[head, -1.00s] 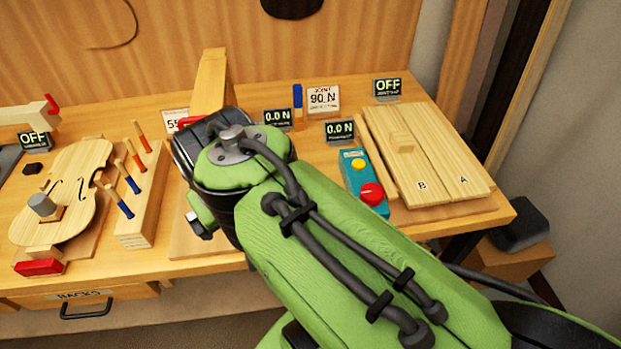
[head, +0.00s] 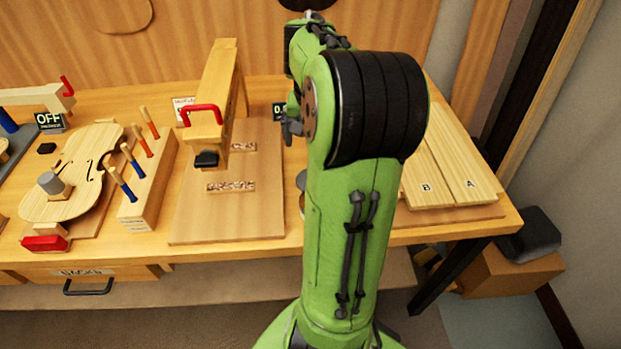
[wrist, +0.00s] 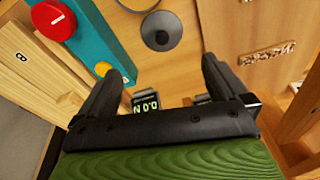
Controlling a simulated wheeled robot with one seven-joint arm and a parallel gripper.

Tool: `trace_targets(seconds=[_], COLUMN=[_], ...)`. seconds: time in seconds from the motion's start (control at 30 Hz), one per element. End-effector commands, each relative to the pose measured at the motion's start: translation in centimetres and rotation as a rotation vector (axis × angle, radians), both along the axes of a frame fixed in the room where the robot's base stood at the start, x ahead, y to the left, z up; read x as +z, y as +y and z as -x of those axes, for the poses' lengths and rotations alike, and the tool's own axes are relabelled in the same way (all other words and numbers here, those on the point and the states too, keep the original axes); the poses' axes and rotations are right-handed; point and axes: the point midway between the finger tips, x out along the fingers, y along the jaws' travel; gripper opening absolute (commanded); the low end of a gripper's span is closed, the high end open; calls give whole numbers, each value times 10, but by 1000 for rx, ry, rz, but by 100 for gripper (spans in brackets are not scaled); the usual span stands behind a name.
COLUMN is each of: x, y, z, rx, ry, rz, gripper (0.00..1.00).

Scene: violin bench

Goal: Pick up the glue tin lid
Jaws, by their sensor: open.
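The glue tin lid appears to be the round dark grey disc with a small knob (wrist: 161,31) in the wrist view. It lies on the bench top, just beyond my fingertips and roughly between their lines. My gripper (wrist: 160,68) is open and empty, with one finger on each side and nothing touching the lid. A metal-rimmed round thing, perhaps the tin (wrist: 138,2), is cut off by the top edge beside the lid. In the head view my arm hides the lid and most of my gripper.
A teal box (wrist: 88,42) with red and yellow buttons stands left of the lid in the wrist view. A force display (wrist: 146,103) sits near my fingers. In the head view, a baseboard (head: 205,228) with a wooden arm, a chisel rack (head: 150,190) and a violin body (head: 95,165) lie left.

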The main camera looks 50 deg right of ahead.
Motion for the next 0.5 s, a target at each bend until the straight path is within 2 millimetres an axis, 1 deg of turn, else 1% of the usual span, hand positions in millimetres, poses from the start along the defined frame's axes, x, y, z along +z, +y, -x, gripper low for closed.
trace_targets(seconds=[0.03,0.2,0.3,0.5], x=[-20,-63,-81,-98], y=[-1,-5,-7,-10], z=[0,-3,-4,-7], rx=[-1,0,1,1], ry=[3,3,2,2], rz=[-6,-5,-3,-2], gripper=[100,100,100,100])
